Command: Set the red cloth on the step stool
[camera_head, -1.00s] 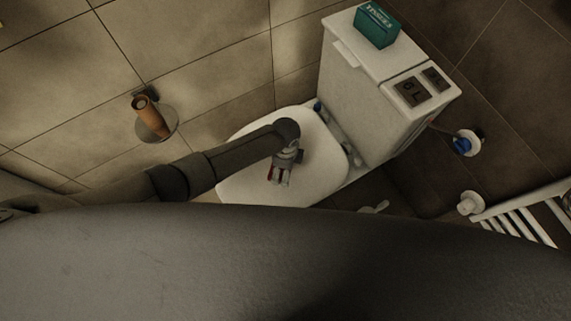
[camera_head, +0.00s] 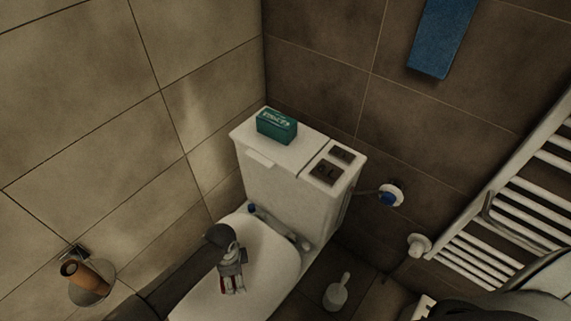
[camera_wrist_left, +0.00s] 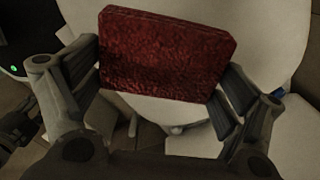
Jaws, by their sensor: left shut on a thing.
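The red cloth (camera_wrist_left: 165,52) is a folded, textured rectangle between the fingers of my left gripper (camera_wrist_left: 165,72) in the left wrist view. The gripper is shut on it. In the head view my left gripper (camera_head: 232,285) is over the white toilet lid (camera_head: 265,255), and only a little red of the cloth (camera_head: 222,281) shows at its fingers. I cannot make out the step stool for certain in either view.
The toilet cistern (camera_head: 292,195) carries a green tissue box (camera_head: 276,126). A white toilet brush (camera_head: 337,292) stands on the floor to the right. A towel radiator (camera_head: 515,220) is on the right wall, a blue towel (camera_head: 442,38) above. A paper roll holder (camera_head: 88,278) is at left.

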